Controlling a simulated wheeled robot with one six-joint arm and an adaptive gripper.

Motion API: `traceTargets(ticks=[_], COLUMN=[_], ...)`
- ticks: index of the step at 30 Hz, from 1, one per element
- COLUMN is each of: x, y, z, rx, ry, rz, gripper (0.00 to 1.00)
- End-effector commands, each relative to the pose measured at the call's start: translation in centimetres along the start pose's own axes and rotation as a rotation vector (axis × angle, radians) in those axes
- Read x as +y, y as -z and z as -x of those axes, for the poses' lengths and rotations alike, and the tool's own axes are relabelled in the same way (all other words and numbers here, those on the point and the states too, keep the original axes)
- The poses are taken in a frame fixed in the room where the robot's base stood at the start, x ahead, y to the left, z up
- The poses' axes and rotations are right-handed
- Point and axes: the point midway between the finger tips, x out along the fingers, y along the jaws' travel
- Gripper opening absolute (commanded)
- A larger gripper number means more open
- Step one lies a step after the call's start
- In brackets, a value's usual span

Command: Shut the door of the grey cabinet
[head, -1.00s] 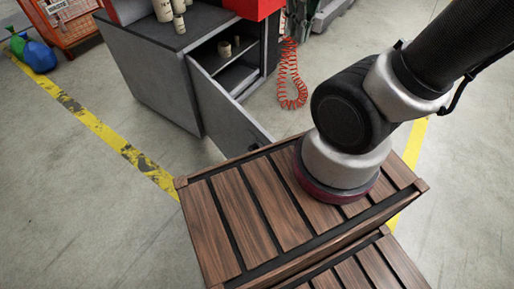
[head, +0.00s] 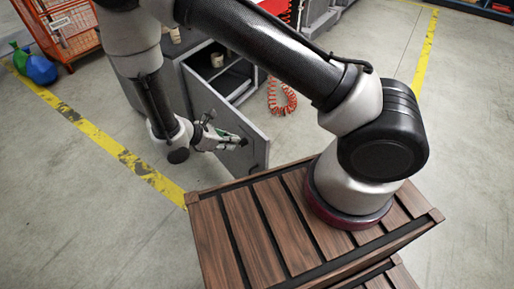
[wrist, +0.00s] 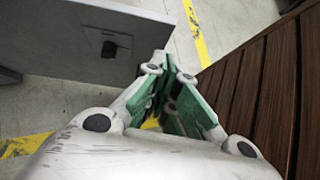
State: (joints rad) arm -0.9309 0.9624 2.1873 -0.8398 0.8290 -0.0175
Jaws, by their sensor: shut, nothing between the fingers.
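The grey cabinet (head: 178,90) stands at the upper middle of the head view, partly hidden behind my arm. Its door (head: 250,145) is swung open toward the wooden slatted deck. The door's face with a dark latch (wrist: 115,45) fills the upper left of the wrist view. My gripper (head: 241,142) is shut and empty. In the head view it overlaps the door on its left, near the free edge. In the wrist view the green-padded fingertips (wrist: 165,62) are just right of the door's edge; I cannot tell whether they touch it.
The wooden slatted deck (head: 243,223) lies close to the door's free edge, and its slats line the right of the wrist view. A red coiled hose (head: 283,103) hangs right of the cabinet. An orange cage (head: 62,27) stands far left. The floor left of the door is clear.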

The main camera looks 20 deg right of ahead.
Motion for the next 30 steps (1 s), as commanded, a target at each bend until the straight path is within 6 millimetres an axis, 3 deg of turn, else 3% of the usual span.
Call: traceTargets(ticks=[1, 3, 8, 22, 30], x=[1.5, 2.5, 2.9, 3.5, 4.0], y=[0.6, 1.2, 1.6, 1.9, -0.4], z=[0.8, 1.3, 0.3, -9.0, -11.2], rx=[0.022, 0.038, 0.047, 0.047, 0.048], ry=[-0.041, -0.076, -0.088, -0.083, -0.086], rz=[0.017, 0.043, 0.061, 0.059, 0.056], gripper=[0.00, 0.00, 0.00, 0.00, 0.00])
